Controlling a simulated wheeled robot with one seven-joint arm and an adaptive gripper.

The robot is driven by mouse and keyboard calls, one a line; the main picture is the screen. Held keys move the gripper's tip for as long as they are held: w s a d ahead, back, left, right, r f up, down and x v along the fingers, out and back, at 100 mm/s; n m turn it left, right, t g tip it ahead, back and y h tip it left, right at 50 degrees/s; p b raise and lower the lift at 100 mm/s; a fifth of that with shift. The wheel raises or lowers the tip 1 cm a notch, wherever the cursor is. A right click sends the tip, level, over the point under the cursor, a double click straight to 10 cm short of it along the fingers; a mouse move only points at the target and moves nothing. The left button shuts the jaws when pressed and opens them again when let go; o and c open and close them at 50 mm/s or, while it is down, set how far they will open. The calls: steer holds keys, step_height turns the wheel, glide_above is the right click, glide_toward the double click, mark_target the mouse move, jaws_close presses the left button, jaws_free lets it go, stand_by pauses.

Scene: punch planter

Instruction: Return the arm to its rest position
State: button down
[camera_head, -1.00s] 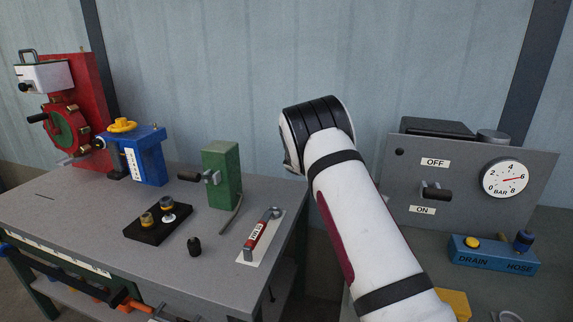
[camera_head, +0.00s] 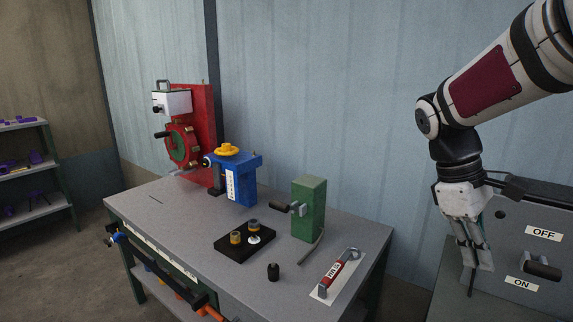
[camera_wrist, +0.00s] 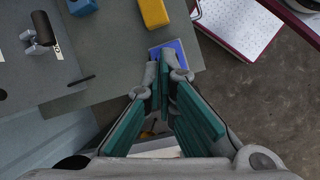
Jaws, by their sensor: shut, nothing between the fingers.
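My arm reaches in from the upper right of the head view and bends down at the wrist. My gripper (camera_head: 476,266) hangs fingers down in front of the grey OFF/ON panel (camera_head: 512,222), at the right. In the wrist view my gripper (camera_wrist: 166,72) shows its green-padded fingers converging at the tips, shut and empty. A blue block (camera_wrist: 172,52) shows behind the fingertips there. I cannot tell how far the fingers are from the panel.
The grey workbench (camera_head: 215,282) carries a red wheel machine (camera_head: 200,125), a blue vise-like unit (camera_head: 243,178), a green post (camera_head: 308,210), a black tray (camera_head: 232,250) and a red-handled tool (camera_head: 336,274). Shelves (camera_head: 30,165) stand far left. Air above the bench is clear.

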steer(key=s+a+r+m+t+y+p, duration=0.2)
steer(key=s+a+m+t, duration=0.1)
steer(key=s+a, duration=0.3)
steer(key=s+a+r+m+t+y+p, duration=0.1)
steer(key=s+a+r+m+t, duration=0.1)
steer(key=s+a, duration=0.4)
steer(key=s+m+t, duration=0.1)
steer(key=s, duration=0.4)
steer(key=shift+a+t+y+p, duration=0.35)
steer(key=shift+t+y, duration=0.05)
